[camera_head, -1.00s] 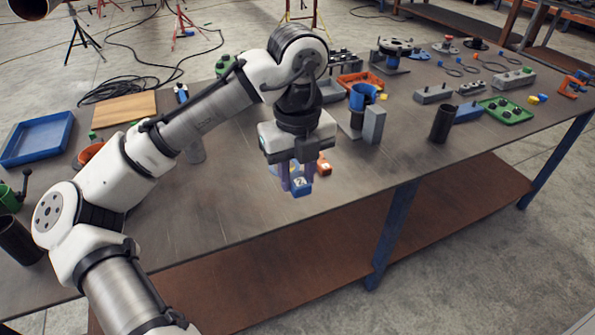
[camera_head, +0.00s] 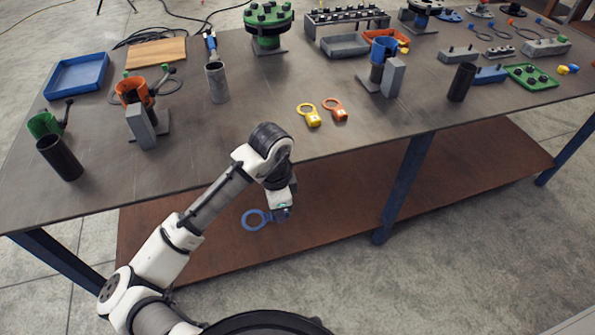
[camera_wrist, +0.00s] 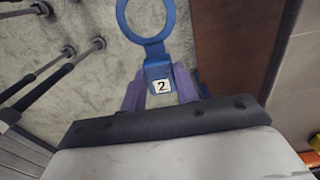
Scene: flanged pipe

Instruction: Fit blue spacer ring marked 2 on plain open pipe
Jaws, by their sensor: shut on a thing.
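The blue spacer ring (camera_head: 245,221) has a round loop and a tab; its white label reading 2 shows in the wrist view (camera_wrist: 158,70). My gripper (camera_head: 281,213) is shut on the tab, with the loop sticking out to the left in the head view. The ring is in the air in front of the table's near edge. Several upright pipes stand on the table: a grey open one (camera_head: 218,88), a dark one at the left front (camera_head: 62,160) and a dark one at the right (camera_head: 461,85). I cannot tell which is the plain open pipe meant.
A yellow ring (camera_head: 314,121) and an orange ring (camera_head: 341,116) lie near the table's front edge. Pipes with an orange collar (camera_head: 128,92) and a blue collar (camera_head: 384,48) stand beside grey blocks. The table middle is fairly clear.

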